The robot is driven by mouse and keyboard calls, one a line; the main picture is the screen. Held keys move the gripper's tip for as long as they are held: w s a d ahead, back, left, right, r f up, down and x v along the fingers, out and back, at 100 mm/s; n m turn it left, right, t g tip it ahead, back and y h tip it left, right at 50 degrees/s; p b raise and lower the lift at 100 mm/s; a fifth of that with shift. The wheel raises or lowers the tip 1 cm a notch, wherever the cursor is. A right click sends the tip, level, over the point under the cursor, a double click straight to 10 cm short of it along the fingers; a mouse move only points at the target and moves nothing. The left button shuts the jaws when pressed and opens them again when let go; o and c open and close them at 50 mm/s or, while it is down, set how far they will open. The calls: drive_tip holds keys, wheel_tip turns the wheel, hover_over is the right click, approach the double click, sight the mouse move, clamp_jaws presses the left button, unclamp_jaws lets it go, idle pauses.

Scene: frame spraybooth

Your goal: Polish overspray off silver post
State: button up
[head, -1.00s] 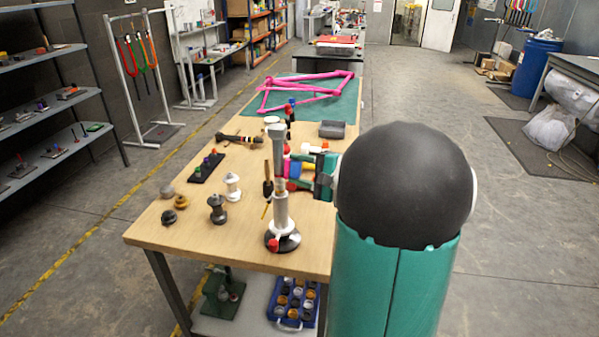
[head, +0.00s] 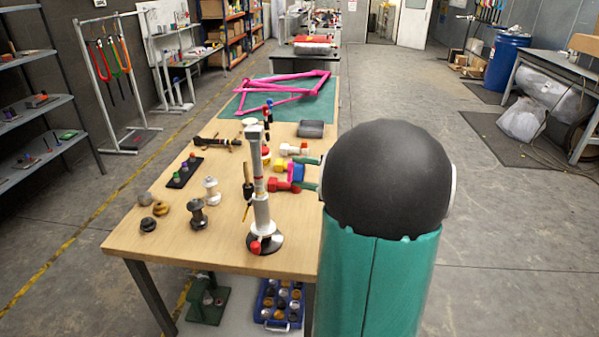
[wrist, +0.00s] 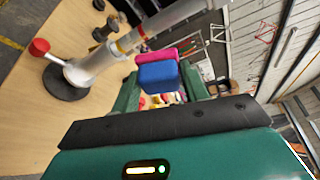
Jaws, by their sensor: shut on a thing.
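The silver post (head: 262,212) stands upright on a round black base at the table's near edge. It has a reddish band partway up and a red knob at its foot. It also shows, slanted, in the wrist view (wrist: 98,62). My gripper (wrist: 158,88) is shut on a blue and pink block (wrist: 158,75), which juts out past the green fingers. In the head view the block (head: 296,171) is right of the post, apart from it in the picture. My black and green arm hides most of the gripper there.
Red and yellow-white pieces (head: 287,150) lie behind the post. Grey and white spools (head: 198,214) stand to its left. A pink frame (head: 284,90) lies on a green mat farther back. A blue tray (head: 279,303) sits below the table.

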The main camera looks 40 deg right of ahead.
drive_tip(key=shift+s+d, duration=0.95)
drive_tip(key=shift+s, duration=0.25)
drive_tip(key=shift+w+a, duration=1.15)
drive_tip(key=shift+w, duration=0.3)
drive_tip(key=shift+w+a, duration=1.15)
drive_tip(key=shift+w, duration=0.3)
drive_tip(key=shift+w+a, duration=0.6)
drive_tip(key=shift+w, duration=0.25)
